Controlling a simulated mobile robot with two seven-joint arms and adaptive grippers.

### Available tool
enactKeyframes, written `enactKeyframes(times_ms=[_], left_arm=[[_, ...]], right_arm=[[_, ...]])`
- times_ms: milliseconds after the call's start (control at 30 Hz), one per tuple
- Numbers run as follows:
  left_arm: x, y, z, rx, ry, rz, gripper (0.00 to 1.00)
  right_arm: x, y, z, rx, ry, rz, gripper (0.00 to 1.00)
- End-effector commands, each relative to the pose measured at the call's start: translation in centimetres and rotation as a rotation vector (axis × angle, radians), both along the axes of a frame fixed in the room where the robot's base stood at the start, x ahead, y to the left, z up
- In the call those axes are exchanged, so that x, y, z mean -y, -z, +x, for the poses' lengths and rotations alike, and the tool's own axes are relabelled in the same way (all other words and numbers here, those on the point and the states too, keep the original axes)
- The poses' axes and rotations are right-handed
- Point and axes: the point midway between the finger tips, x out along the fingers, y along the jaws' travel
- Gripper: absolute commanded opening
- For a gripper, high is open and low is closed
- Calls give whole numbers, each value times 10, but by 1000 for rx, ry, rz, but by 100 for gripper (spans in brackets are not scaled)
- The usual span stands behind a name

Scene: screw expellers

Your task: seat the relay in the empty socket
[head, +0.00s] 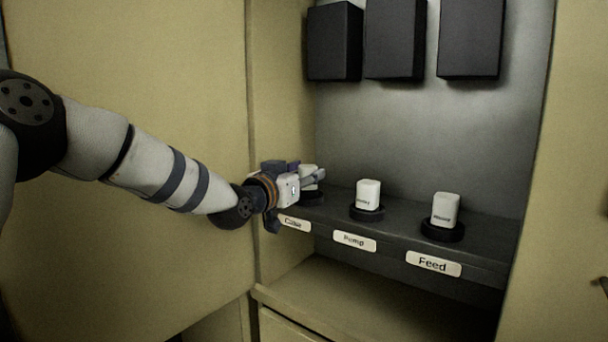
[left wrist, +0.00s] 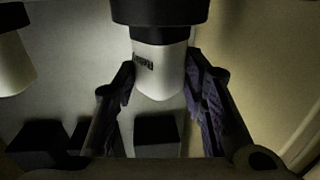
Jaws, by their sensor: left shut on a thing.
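My left gripper (head: 318,178) is shut on a white relay (head: 309,171) at the left end of the shelf. The left wrist view shows the relay (left wrist: 160,72) between the two fingers, with dark lettering on its side. Its dark lower part meets or overlaps a round black socket (left wrist: 160,10) at the top of that view. The socket also shows under the gripper in the head view (head: 312,199). I cannot tell whether the relay is fully down in it. My right gripper is not in view.
Two more white relays, one at Pump (head: 368,194) and one at Feed (head: 445,210), stand upright in black sockets on the dark shelf (head: 400,228). Black boxes (head: 395,40) hang on the back wall above. A yellowish cabinet wall (head: 278,90) borders the shelf on the left.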

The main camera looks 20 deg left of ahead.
Motion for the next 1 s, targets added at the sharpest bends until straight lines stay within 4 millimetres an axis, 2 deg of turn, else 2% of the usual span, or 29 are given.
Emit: enactKeyframes(times_ms=[867,900,1000], left_arm=[[0,12,0,0,0,0,9],[0,11,0,1,0,0,47],[0,11,0,1,0,0,47]], right_arm=[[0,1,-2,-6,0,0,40],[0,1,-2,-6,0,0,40],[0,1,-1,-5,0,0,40]])
